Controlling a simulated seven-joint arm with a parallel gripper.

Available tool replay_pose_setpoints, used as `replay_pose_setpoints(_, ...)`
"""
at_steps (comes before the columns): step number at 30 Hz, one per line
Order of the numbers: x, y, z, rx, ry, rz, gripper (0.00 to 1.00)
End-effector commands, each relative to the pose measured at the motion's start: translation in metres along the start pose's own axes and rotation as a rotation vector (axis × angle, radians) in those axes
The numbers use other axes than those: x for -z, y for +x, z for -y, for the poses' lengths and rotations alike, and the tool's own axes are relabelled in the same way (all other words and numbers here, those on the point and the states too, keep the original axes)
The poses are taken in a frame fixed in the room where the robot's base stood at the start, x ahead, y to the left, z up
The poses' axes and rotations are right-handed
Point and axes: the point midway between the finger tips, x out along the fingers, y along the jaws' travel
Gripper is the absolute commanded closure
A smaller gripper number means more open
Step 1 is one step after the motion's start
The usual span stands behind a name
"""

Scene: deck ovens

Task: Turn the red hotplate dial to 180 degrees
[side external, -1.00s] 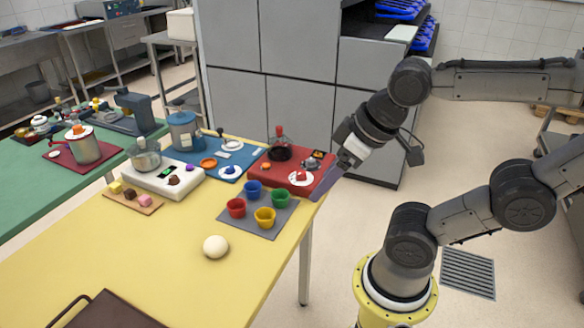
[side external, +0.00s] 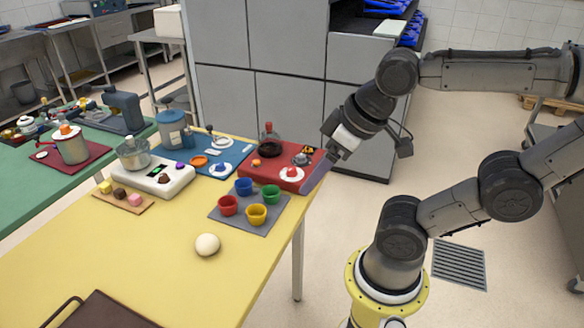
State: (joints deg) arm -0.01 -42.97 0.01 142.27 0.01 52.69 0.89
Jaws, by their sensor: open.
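The red hotplate (side external: 262,178) lies at the far right corner of the yellow table. A round white dial disc with a red knob (side external: 291,173) sits on its front right part. A dark round burner with a glass vessel (side external: 269,146) stands at its back left. An orange button (side external: 256,162) shows on its left. My gripper (side external: 314,179) hangs just right of the dial, at the hotplate's right edge, pointing down and left. It looks apart from the knob and empty, and it is open. The dial's marks are too small to read.
A blue unit (side external: 190,163) and a white unit (side external: 157,174) stand left of the hotplate, each with small controls. Several coloured cups stand on a grey mat (side external: 244,229) in front. A pale ball (side external: 207,245) lies nearer. Grey cabinets (side external: 285,60) rise behind.

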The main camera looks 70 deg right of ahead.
Motion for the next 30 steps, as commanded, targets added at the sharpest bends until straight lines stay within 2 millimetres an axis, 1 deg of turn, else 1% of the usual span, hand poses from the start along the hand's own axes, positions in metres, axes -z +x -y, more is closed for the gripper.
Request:
replay_pose_setpoints(1, 0.008, -0.006, 0.0, 0.0, 0.006, -0.014, 0.28)
replay_pose_setpoints(3, 0.025, -0.012, -0.001, -0.004, 0.024, -0.012, 0.28)
replay_pose_setpoints(5, 0.041, -0.015, -0.006, -0.015, 0.056, 0.004, 0.28)
replay_pose_setpoints(8, 0.07, -0.014, -0.019, -0.042, 0.121, 0.041, 0.28)
replay_pose_setpoints(9, 0.082, -0.011, -0.026, -0.054, 0.15, 0.058, 0.28)
replay_pose_setpoints(11, 0.099, -0.006, -0.038, -0.072, 0.198, 0.087, 0.28)
replay_pose_setpoints(12, 0.109, -0.001, -0.048, -0.084, 0.23, 0.108, 0.28)
replay_pose_setpoints(14, 0.124, 0.007, -0.064, -0.102, 0.28, 0.139, 0.28)
replay_pose_setpoints(17, 0.144, 0.026, -0.096, -0.13, 0.367, 0.193, 0.28)
replay_pose_setpoints(18, 0.15, 0.034, -0.11, -0.14, 0.402, 0.216, 0.28)
replay_pose_setpoints(20, 0.156, 0.048, -0.132, -0.154, 0.455, 0.251, 0.28)
replay_pose_setpoints(21, 0.158, 0.058, -0.148, -0.162, 0.491, 0.275, 0.28)
replay_pose_setpoints(23, 0.159, 0.073, -0.171, -0.173, 0.543, 0.309, 0.28)
replay_pose_setpoints(24, 0.158, 0.083, -0.187, -0.179, 0.575, 0.33, 0.28)
replay_pose_setpoints(27, 0.149, 0.106, -0.22, -0.189, 0.647, 0.382, 0.28)
replay_pose_setpoints(30, 0.135, 0.122, -0.243, -0.193, 0.702, 0.423, 0.28)
